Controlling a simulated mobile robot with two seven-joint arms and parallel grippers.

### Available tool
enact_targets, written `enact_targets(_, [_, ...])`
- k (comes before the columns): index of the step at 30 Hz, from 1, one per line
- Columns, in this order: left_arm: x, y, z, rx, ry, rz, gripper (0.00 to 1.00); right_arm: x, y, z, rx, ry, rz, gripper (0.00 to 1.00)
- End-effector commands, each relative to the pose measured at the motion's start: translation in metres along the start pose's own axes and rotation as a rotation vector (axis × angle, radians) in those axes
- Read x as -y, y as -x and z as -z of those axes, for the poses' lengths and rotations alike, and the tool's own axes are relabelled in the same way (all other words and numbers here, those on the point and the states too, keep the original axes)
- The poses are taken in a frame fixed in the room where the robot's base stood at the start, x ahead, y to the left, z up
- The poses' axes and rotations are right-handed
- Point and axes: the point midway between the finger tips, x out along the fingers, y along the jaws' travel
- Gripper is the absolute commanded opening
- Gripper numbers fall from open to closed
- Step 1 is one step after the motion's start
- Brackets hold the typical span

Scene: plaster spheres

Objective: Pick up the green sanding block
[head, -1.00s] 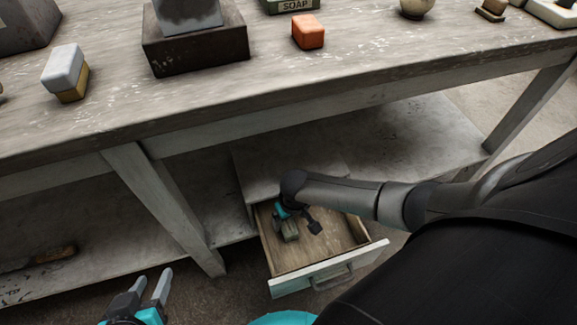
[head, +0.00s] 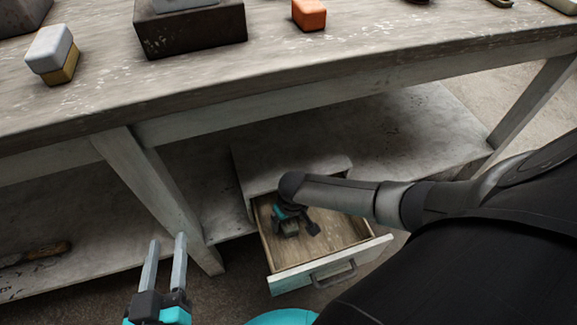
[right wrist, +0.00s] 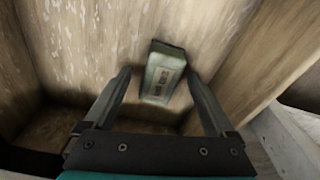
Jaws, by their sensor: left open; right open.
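The green sanding block (right wrist: 163,74) lies on the floor of the open wooden drawer (head: 345,235), with a label on its face. In the right wrist view it shows between the two fingers of my right gripper (right wrist: 160,78), which is open and apart from it. In the head view my right gripper (head: 300,225) is inside the drawer, and the block (head: 290,231) is partly hidden beneath it. My left gripper (head: 165,252) is open and empty, outside the drawer at the lower left.
The drawer's walls stand close around my right gripper. The drawer front with its handle (head: 334,274) faces out below the table. On the tabletop are a dark box (head: 190,30), an orange block (head: 309,14) and a grey-yellow block (head: 52,54). A table leg (head: 160,200) stands left of the drawer.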

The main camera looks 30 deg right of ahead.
Motion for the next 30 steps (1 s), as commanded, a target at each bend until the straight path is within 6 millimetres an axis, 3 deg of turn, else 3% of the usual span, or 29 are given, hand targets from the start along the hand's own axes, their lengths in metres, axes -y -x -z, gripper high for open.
enact_targets(13, [-0.0045, 0.0020, 0.0026, -0.054, 0.013, -0.011, 0.45, 0.0000, -0.0038, 0.0001, 0.000, 0.000, 0.000, 0.90])
enact_targets(30, [-0.0043, 0.0020, 0.0021, -0.051, 0.013, -0.010, 0.45, -0.0002, -0.0038, 0.0001, 0.000, 0.000, 0.000, 0.27])
